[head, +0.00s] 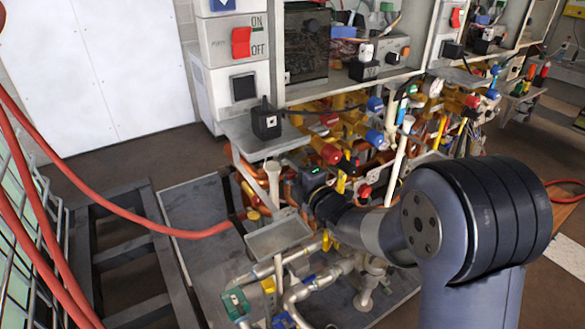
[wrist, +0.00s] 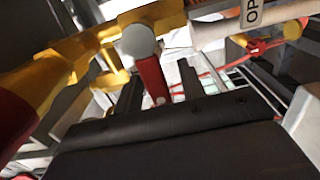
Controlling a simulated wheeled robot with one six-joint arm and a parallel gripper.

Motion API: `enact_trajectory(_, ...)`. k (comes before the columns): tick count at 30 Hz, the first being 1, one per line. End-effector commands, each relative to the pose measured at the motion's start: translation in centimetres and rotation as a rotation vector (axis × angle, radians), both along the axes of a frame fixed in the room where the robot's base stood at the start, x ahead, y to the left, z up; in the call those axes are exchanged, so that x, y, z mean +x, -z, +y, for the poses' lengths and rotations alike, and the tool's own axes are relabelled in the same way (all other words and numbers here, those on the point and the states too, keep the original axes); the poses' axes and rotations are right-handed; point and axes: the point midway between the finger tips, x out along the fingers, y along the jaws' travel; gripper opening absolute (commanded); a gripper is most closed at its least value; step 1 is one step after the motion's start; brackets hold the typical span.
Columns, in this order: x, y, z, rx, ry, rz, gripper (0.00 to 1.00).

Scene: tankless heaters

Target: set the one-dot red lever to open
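A red lever (wrist: 151,78) hangs from a round grey cap (wrist: 138,41) on a yellow valve body (wrist: 150,17) in the wrist view. A small pale dot shows near its lower end. My gripper (wrist: 159,74) is open, with one dark finger on each side of the lever. A gap shows beside the right finger; whether the left finger touches the lever I cannot tell. In the head view my arm hides the fingertips and this lever.
Crowded yellow, copper and white pipes surround my gripper. A grey shelf with a black switch box (head: 266,121) stands above left of it. A small grey tray (head: 279,236) is close below. A red hose (head: 160,230) crosses from the left.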

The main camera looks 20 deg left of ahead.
Motion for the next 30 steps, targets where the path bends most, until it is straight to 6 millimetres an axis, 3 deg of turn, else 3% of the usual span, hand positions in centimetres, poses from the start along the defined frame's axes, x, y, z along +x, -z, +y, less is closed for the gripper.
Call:
enact_trajectory(8, 0.09, 0.03, 0.11, 0.000, 0.000, 0.000, 0.38)
enact_trajectory(22, 0.07, 0.03, 0.08, 0.000, 0.000, 0.000, 0.00)
enact_trajectory(30, 0.07, 0.03, 0.08, -0.001, 0.000, 0.001, 0.00)
